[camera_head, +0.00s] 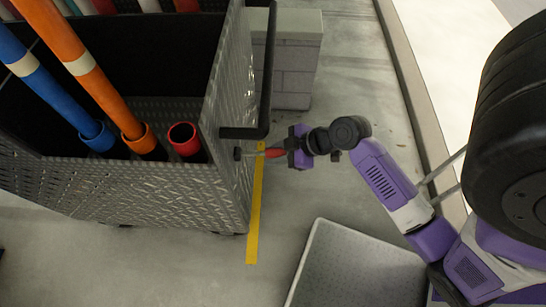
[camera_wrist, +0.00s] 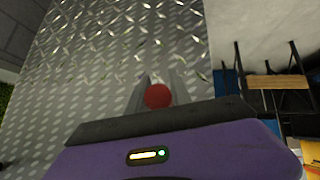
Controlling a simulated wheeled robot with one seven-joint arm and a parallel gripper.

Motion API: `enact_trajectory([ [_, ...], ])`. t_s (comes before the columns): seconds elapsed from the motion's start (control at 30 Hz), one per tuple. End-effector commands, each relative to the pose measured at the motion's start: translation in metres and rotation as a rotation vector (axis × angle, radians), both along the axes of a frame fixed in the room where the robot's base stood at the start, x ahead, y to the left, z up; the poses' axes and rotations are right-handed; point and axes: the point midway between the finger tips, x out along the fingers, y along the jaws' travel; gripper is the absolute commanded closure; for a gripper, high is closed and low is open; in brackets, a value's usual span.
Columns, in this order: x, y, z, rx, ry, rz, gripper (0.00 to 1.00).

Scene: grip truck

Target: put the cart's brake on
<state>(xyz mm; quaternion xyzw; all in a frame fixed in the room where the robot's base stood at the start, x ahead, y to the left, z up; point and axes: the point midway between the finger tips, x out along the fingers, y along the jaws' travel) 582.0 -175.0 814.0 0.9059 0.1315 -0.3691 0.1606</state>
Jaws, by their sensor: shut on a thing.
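The cart (camera_head: 140,195) is a grey diamond-plate box at the left of the head view; its plate wall (camera_wrist: 130,45) fills much of the wrist view. A short lever with a red grip (camera_head: 274,152) sticks out from the cart's right side, below the black handle bar. My gripper (camera_head: 284,151) is shut on this brake lever. In the wrist view the lever's red round end (camera_wrist: 158,96) sits between my two grey fingers. The lever's base is small and partly in shadow, and I cannot tell its brake setting.
The black handle bar (camera_head: 266,75) stands close above my gripper. Blue and orange poles (camera_head: 85,75) stand in the cart beside an empty red socket (camera_head: 185,140). A grey block wall (camera_head: 296,60) is behind. A yellow floor line (camera_head: 254,215) and a grey platform (camera_head: 350,265) lie nearby.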

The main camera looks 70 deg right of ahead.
Motion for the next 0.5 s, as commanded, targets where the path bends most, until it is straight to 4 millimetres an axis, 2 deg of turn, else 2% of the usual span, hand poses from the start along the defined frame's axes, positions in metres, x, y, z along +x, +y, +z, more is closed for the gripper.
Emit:
enact_trajectory([
  [0.03,-0.001,0.000,-0.014,0.011,-0.026,-0.001,1.00],
  [0.5,0.006,0.002,-0.042,0.100,-0.275,0.000,1.00],
])
